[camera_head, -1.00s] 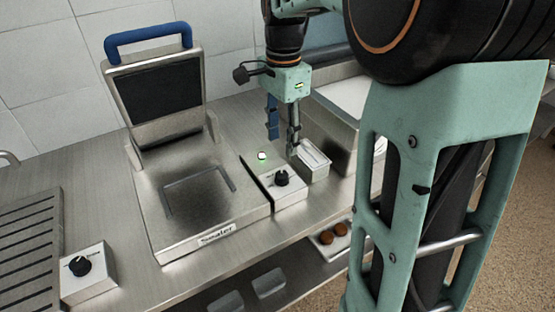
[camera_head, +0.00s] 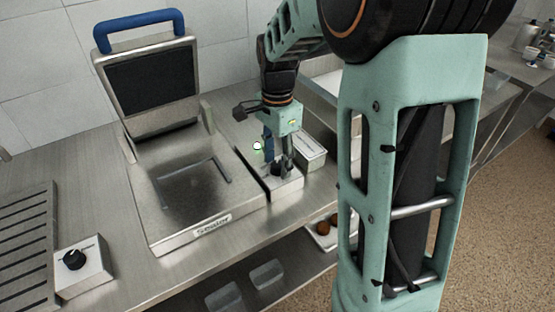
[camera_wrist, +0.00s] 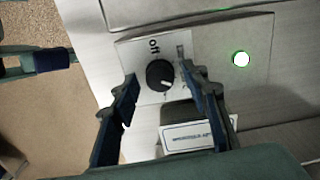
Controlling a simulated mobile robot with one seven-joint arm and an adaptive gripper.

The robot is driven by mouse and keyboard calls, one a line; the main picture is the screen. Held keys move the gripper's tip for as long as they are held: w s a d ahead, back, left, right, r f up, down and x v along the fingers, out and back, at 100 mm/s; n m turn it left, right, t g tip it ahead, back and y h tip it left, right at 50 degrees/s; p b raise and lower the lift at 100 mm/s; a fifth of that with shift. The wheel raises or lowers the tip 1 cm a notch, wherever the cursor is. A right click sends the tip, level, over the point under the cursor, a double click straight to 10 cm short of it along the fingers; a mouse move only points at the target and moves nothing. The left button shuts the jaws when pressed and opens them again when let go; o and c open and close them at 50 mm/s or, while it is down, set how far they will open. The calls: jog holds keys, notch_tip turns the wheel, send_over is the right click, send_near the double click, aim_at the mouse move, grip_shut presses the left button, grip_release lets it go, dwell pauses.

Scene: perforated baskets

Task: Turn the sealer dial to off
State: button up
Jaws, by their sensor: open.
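The sealer (camera_head: 165,222) is a steel machine with its blue-handled lid raised. Its control box carries a round black dial (camera_head: 277,168), partly hidden behind my fingers in the head view. In the wrist view the dial (camera_wrist: 160,74) shows clearly, with the word "off" above it and a small pale mark near its lower edge. A green light (camera_wrist: 241,59) glows on the panel to the right. My gripper (camera_head: 277,158) is open above the dial. In the wrist view the fingertips (camera_wrist: 160,80) stand on either side of the dial; I cannot tell whether they touch it.
A small steel container (camera_head: 311,152) stands right beside the control box. Another box with a black dial (camera_head: 82,270) sits at the lower left, next to a ribbed grill (camera_head: 25,240). A shelf below holds round brown items (camera_head: 323,228).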

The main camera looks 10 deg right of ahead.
grip_shut()
jog(key=shift+n, duration=0.3)
jog(key=n+p, duration=0.1)
jog(key=n, duration=0.3)
jog(key=shift+r+n, duration=0.1)
jog(key=shift+n, duration=0.2)
jog(key=n+p, duration=0.1)
jog(key=n, duration=0.4)
jog(key=n+p, duration=0.1)
jog(key=n, duration=0.6)
jog(key=shift+n, duration=0.3)
jog(key=n+p, duration=0.1)
jog(key=n, duration=0.4)
jog(key=shift+n+p, duration=0.3)
jog(key=shift+n, duration=0.4)
